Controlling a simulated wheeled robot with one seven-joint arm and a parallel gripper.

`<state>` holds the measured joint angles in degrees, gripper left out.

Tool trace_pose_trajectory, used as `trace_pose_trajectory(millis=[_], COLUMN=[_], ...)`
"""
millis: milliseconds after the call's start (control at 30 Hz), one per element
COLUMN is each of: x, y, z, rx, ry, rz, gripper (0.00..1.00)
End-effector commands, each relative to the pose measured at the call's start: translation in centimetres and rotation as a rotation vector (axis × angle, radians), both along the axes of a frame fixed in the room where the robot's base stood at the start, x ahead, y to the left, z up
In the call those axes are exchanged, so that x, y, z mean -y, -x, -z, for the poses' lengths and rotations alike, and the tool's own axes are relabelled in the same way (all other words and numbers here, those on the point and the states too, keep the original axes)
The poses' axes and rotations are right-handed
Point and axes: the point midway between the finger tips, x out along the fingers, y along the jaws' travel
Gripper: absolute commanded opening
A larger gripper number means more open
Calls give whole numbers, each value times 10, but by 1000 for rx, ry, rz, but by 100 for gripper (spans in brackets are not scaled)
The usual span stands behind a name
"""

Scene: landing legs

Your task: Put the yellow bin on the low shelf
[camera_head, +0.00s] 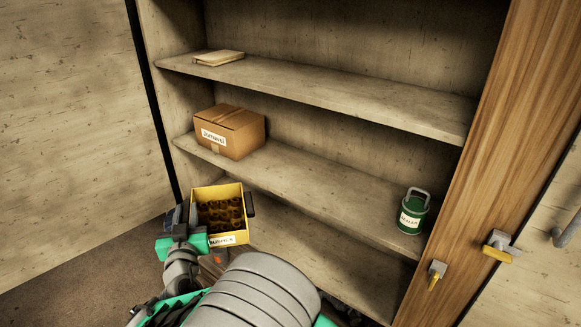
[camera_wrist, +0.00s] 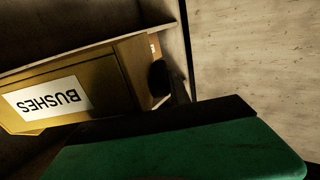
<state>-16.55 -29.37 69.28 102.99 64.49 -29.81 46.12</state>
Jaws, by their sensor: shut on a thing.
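The yellow bin (camera_head: 241,237) is upright at the left end of the shelving, full of dark brown round parts. The low shelf (camera_head: 320,256) is the lowest board in view. The bin overlaps its left end; I cannot tell whether it touches the board.
A cardboard box (camera_head: 240,137) and a green can (camera_head: 412,214) stand on the middle shelf (camera_head: 320,185). A flat tan item (camera_head: 218,57) lies on the top shelf (camera_head: 330,92). The visible low shelf is bare.

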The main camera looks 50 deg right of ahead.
Motion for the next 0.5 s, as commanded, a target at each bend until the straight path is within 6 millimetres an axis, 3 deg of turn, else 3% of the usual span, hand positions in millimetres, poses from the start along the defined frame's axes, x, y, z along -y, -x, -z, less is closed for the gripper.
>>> trace_pose_trajectory(millis=[33, 167, 267, 400, 500], x=[32, 118, 188, 277, 327], y=[1, 14, 36, 80, 114], z=[-14, -41, -61, -87, -101], rx=[4, 3, 3, 2, 1], ry=[0, 0, 1, 1, 0], rz=[72, 264, 414, 609, 723], gripper=[0, 0, 0, 0, 0])
